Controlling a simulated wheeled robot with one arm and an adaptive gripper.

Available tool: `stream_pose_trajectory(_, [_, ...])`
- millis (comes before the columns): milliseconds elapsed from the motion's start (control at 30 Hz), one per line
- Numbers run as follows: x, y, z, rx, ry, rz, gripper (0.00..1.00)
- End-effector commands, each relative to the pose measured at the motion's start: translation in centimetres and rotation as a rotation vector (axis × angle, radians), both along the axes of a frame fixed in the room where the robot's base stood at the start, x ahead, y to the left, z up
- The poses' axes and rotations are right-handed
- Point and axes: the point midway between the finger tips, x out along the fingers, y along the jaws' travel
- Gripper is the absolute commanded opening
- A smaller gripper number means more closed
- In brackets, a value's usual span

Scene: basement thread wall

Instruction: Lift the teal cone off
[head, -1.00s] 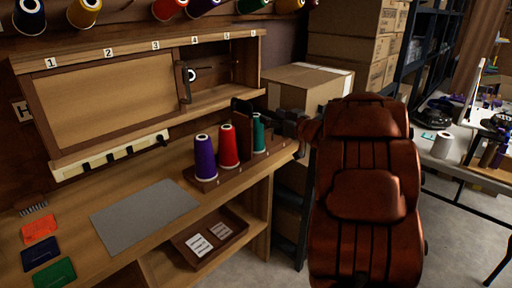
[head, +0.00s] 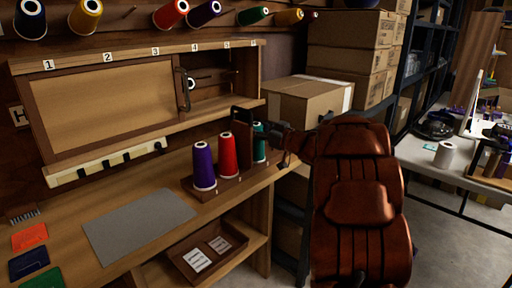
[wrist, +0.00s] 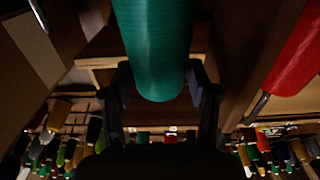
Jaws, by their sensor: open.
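The teal cone (head: 261,146) stands at the right end of a wooden stand (head: 202,193) on the bench, beside a red cone (head: 227,155) and a purple cone (head: 204,166). My gripper (head: 270,134) is at the teal cone's right side and hides part of it. In the wrist view the teal cone (wrist: 156,45) lies between the two open fingers of my gripper (wrist: 160,78), one on each side. Small dark gaps seem to show beside it; contact is unclear. The red cone (wrist: 300,55) is at the right edge there.
A dark upright panel (head: 242,123) stands between the red and teal cones. A shelf with a sliding door (head: 105,102) is behind. A grey mat (head: 138,224) and a tray (head: 178,262) with labels are left and below. Cardboard boxes (head: 305,100) stand behind my arm.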

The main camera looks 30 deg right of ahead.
Motion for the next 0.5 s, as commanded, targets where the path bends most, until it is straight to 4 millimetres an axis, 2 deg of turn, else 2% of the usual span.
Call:
stream_pose_trajectory(100, [0.92,0.24,0.02,-0.002,-0.001,0.001,0.59])
stream_pose_trajectory(300, [0.96,0.20,0.04,-0.001,0.000,-0.001,0.59])
stream_pose_trajectory(500, [0.95,0.19,0.00,0.000,0.001,-0.001,0.39])
